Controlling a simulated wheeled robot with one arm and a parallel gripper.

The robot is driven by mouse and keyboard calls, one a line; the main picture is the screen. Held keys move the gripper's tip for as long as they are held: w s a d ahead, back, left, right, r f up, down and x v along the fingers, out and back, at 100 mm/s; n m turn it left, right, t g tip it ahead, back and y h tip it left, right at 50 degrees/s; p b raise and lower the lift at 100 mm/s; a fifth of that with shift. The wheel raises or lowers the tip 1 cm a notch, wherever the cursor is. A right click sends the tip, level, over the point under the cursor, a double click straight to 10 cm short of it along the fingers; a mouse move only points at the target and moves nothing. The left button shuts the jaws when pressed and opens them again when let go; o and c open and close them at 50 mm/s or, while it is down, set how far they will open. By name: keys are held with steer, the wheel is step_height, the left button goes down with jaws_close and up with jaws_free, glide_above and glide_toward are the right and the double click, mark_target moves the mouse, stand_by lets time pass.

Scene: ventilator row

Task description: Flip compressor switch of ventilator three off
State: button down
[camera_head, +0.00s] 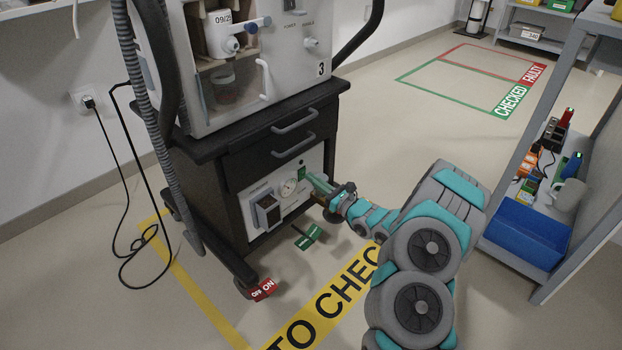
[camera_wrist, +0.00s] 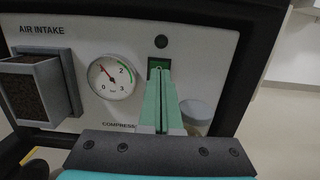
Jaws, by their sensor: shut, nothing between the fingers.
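Ventilator three (camera_head: 230,118), marked with a black 3, stands on a dark cart. Its white compressor panel (camera_head: 252,192) is low on the cart and also shows in the wrist view (camera_wrist: 88,40). The green compressor switch (camera_wrist: 158,62) sits below a dark round spot, right of the pressure gauge (camera_wrist: 109,77). My gripper (camera_wrist: 160,74) is shut and empty, its green fingers pointing at the panel. Their tips overlap the switch's lower part; I cannot tell whether they touch it. The switch's position is unclear. In the head view my gripper (camera_head: 310,179) is at the panel's right side.
The air intake box (camera_head: 266,211) juts out left of the gauge. A red OFF/ON tab (camera_head: 263,290) and a green tab (camera_head: 307,237) stick out near the cart's wheels. A cable (camera_head: 118,185) loops on the floor at left. A shelf with a blue bin (camera_head: 524,232) stands at right.

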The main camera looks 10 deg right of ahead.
steer(key=shift+w+a+r, duration=0.1)
steer(key=shift+w+a, duration=0.25)
steer(key=shift+w, duration=0.15)
steer(key=shift+w+a+r, duration=0.1)
steer(key=shift+w+r, duration=0.05)
stand_by(0.3)
steer(key=shift+s+d, duration=0.35)
steer(key=r+p+v, duration=0.1)
steer(key=r+v, duration=0.2)
steer(key=v, duration=0.9)
steer(key=shift+s+d, duration=0.25)
steer(key=shift+s, duration=0.25)
